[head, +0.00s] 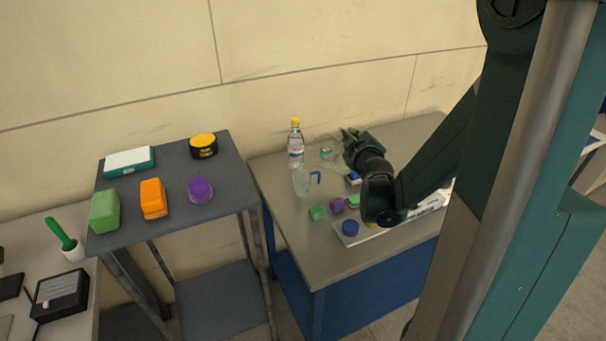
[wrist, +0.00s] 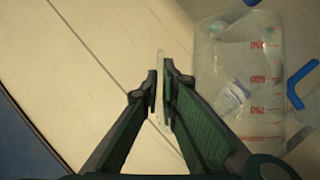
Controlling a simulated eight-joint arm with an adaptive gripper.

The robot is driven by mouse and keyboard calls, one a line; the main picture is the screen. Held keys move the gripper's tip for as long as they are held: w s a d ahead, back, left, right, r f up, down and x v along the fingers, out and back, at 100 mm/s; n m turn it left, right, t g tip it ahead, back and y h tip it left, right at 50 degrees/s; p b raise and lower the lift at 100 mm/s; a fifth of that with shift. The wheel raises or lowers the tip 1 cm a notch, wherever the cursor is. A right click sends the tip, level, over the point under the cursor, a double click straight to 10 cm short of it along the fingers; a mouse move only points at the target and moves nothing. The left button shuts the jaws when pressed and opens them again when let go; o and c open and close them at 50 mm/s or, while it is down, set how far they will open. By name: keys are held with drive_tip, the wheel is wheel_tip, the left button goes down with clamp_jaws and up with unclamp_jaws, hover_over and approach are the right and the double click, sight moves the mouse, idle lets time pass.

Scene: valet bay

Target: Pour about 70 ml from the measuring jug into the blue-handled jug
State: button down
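The measuring jug (wrist: 225,95) is clear with red marks and stands large to the right of my fingers in the wrist view. My gripper (wrist: 161,90) is closed on a thin clear upright strip, which looks like this jug's handle. In the head view my gripper (head: 349,136) is at the back of the table, beside the clear jug (head: 327,151). The blue-handled jug (head: 302,182) stands on the table to its front left; its blue handle (head: 316,178) points right. A blue handle (wrist: 296,88) also shows at the right in the wrist view. Liquid levels and the measuring jug's tilt are unclear.
A yellow-capped water bottle (head: 296,146) stands close behind the blue-handled jug. Green (head: 317,212) and purple (head: 337,205) blocks and a white tray (head: 345,236) lie in front. A dark side table (head: 180,222) at left holds several items. The table's front left is clear.

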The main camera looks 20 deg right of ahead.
sight(338, 130)
drive_tip(key=shift+a+r+n+t+h+p, duration=0.3)
drive_tip(key=shift+a+r+n+h+p, duration=0.15)
drive_tip(key=shift+a+r+n, duration=0.55)
drive_tip(key=shift+a+r+n+h+p, duration=0.25)
drive_tip(key=shift+a+r+n+p, duration=0.25)
drive_tip(key=shift+a+r, duration=0.45)
idle(0.4)
drive_tip(key=shift+a+r+n+t, duration=0.4)
drive_tip(key=shift+a+r+n, duration=0.2)
drive_tip(key=shift+a+r, duration=0.2)
idle(2.5)
